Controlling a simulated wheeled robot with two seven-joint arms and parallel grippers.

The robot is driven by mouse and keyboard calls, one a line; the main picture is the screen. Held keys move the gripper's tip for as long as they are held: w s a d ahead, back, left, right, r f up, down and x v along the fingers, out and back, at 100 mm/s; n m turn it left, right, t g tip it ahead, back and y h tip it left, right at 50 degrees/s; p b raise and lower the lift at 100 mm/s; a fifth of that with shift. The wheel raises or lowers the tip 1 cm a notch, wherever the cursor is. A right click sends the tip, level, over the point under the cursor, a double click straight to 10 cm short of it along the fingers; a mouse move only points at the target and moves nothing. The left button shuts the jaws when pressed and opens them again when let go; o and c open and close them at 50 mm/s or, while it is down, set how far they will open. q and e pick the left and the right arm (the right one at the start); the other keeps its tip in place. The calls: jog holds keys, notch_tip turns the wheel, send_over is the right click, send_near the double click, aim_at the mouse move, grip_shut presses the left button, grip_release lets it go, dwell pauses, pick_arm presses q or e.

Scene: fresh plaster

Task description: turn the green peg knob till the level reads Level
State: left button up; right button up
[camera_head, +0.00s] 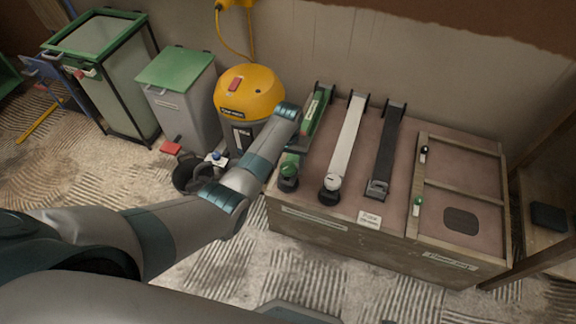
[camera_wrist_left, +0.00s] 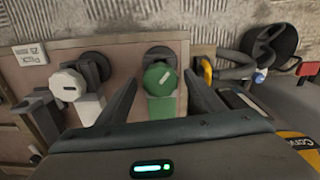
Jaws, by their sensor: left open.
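The green peg knob (camera_head: 288,171) is at the near end of a green bar (camera_head: 318,112) on the wooden bench (camera_head: 340,232). In the left wrist view the green knob (camera_wrist_left: 160,78) lies between the two spread fingers of my left gripper (camera_wrist_left: 160,86), with room on both sides. The gripper is open and holds nothing. In the head view my left arm reaches across to the green bar and hides part of it; its fingers are hard to make out there. I cannot read a level in either view. My right gripper is not in view.
Beside the green bar lie a white bar (camera_head: 348,135) with a white knob (camera_head: 333,182) and a dark bar (camera_head: 387,150). A framed panel (camera_head: 465,175) is at the bench's right. A yellow-topped vacuum (camera_head: 248,90) and a green-lidded bin (camera_head: 177,70) stand left.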

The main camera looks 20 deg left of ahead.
pick_arm(q)
jog(key=shift+f, duration=0.2)
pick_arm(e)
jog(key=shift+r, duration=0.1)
pick_arm(q)
jog(key=c, duration=1)
jog(key=shift+c, duration=0.2)
